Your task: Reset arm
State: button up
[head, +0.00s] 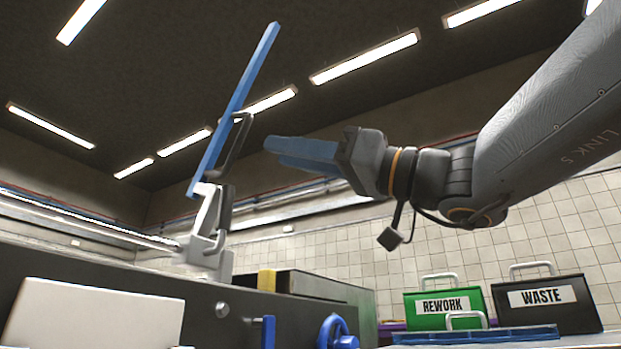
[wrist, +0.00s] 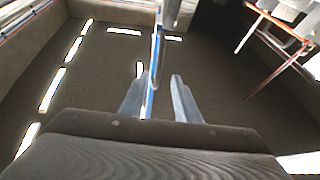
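My gripper (head: 274,150) is raised in the air at the centre of the head view, pointing left. Its two blue fingers overlap there, but in the wrist view my gripper (wrist: 158,88) shows a clear gap between them. Nothing appears held. My arm comes in from the right edge of the head view.
A tilted blue panel (head: 236,110) on a grey bracket (head: 210,235) rises left of my fingertips; its edge lines up between the fingers in the wrist view (wrist: 154,70). A green REWORK box (head: 445,306) and black WASTE box (head: 545,305) stand lower right. A blue handwheel (head: 336,332) is below.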

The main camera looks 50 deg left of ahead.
dwell(0.5)
jog(key=w+d+f+m+t+h+p, duration=0.25)
jog(key=f+m+t+p, duration=0.2)
jog(key=f, duration=0.85)
jog(key=w+d+f+m+t+h+p, duration=0.1)
jog(key=d+f+m+t+h+p, duration=0.4)
jog(key=f, duration=0.8)
jog(key=d+f+m+t+h+p, duration=0.2)
jog(key=d+f+m+h+p, duration=0.25)
jog(key=d+f, duration=0.8)
jog(key=d+f+m+t+h+p, duration=0.1)
jog(key=d+f+m+h+p, duration=0.3)
jog(key=d+f, duration=0.85)
jog(key=d+r+m+h+p, duration=0.1)
jog(key=d+r+m+p, duration=0.3)
jog(key=d+r+p, duration=0.7)
jog(key=d+r+m+h+p, duration=0.1)
jog(key=d+r+m+p, duration=0.2)
jog(key=d+r+p, duration=0.9)
notch_tip(320, 180, up, 8)
jog(key=p, duration=1.3)
jog(key=shift+f+m+h, duration=0.15)
jog(key=shift+m+h, duration=0.25)
jog(key=shift+a, duration=0.1)
